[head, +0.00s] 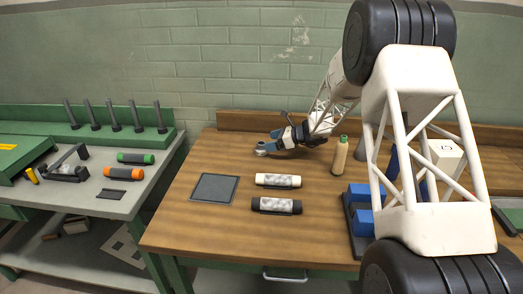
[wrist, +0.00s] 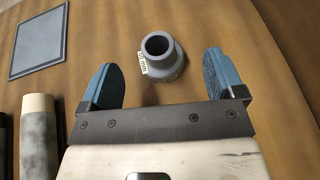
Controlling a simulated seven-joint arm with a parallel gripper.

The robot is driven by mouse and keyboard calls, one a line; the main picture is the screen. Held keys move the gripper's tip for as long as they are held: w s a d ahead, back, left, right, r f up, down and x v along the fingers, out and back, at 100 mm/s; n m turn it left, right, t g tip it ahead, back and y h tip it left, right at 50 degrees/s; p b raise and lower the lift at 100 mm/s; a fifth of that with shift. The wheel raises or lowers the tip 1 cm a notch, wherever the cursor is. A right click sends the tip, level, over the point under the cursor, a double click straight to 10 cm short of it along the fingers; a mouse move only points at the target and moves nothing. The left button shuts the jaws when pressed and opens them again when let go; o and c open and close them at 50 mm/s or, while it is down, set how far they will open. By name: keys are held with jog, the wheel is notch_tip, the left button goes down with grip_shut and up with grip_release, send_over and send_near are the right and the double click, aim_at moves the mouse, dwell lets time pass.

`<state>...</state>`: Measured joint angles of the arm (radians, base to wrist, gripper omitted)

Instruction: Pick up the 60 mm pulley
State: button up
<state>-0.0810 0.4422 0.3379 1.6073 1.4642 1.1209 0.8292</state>
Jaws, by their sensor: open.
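A grey stepped pulley (wrist: 166,69) with a round bore and a small white label stands on the wooden table. In the wrist view it is just ahead of my gripper (wrist: 160,60), roughly centred between the two blue fingers. The fingers are spread apart, with a gap on each side of the pulley and nothing held. In the head view the pulley (head: 261,150) shows small at the back of the table, at the tip of my gripper (head: 274,144). My gripper partly hides it there.
A dark square mat (head: 215,188) lies at the left of the table. A cream roll (head: 278,181) and a black-ended roll (head: 276,205) lie in front. A tan bobbin (head: 340,155) and blue blocks (head: 361,219) are to the right. A grey side bench (head: 110,205) holds green and orange rolls.

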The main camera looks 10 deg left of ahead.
jog(key=shift+a+f, duration=0.1)
jog(key=shift+a, duration=0.1)
jog(key=shift+x, duration=2.5)
jog(key=shift+s+f, duration=0.1)
jog(key=shift+s, duration=0.05)
jog(key=c, duration=1)
notch_tip(320, 180, up, 10)
